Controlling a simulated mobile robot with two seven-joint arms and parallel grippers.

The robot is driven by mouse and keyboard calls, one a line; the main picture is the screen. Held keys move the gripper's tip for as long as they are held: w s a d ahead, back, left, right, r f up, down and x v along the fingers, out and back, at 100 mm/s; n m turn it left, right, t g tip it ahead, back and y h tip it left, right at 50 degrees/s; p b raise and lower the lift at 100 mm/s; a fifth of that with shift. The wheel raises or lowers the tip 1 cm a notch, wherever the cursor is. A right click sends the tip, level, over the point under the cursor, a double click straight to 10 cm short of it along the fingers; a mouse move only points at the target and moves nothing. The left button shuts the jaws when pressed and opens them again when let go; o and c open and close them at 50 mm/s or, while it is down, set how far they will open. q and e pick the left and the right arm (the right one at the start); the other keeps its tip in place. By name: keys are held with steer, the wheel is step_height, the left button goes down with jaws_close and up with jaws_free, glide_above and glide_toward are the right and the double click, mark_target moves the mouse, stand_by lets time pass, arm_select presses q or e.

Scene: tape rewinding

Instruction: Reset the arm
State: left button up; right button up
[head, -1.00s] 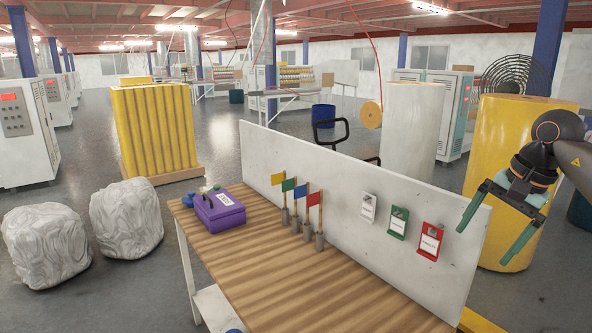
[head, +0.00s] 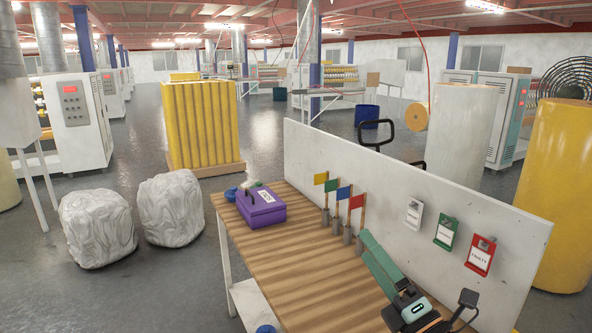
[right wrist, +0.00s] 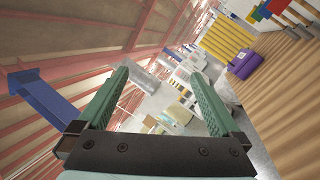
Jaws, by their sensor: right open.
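My right gripper (head: 377,262) reaches over the front right part of the wooden table in the head view, in front of the white board. Its green fingers show apart and empty in the right wrist view (right wrist: 160,95). The purple box (head: 262,207) on the table is well ahead of the fingers. My left gripper is in neither view.
Four small flags, including a yellow one (head: 320,178), stand in holders along the white board (head: 400,180). White, green and red tag holders (head: 481,256) hang on the board. The wooden table (head: 290,270) is bare in its middle. Two wrapped bundles (head: 97,228) lie on the floor.

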steer(key=s+d+f+m+g+h, duration=0.2)
steer(key=s+d+f+m+h, duration=0.15)
steer(key=f+m, duration=0.25)
steer(key=s+d+f+m+g+h, duration=0.2)
steer(key=f+m+h, duration=0.2)
steer(key=f+m, duration=0.2)
steer(key=s+d+f+m+g+h, duration=0.2)
steer(key=d+f+m+h, duration=0.1)
steer(key=f+m, duration=0.35)
steer(key=s+f+m+g, duration=0.4)
steer(key=s+f+g, duration=0.15)
steer(key=s, duration=0.55)
steer(key=s+f+m+g, duration=0.45)
steer(key=s+f, duration=0.25)
steer(key=s, duration=0.3)
steer(key=w+a+f+t+y, duration=0.1)
steer(key=a+f+t, duration=0.1)
steer(key=f, duration=0.3)
steer(key=w+a+f+t+y, duration=0.2)
steer(key=f+t, duration=0.1)
steer(key=f, duration=0.3)
steer(key=shift+w+a+f+n, duration=0.2)
steer(key=shift+w+a+n, duration=0.1)
steer(key=shift+a+n, duration=0.1)
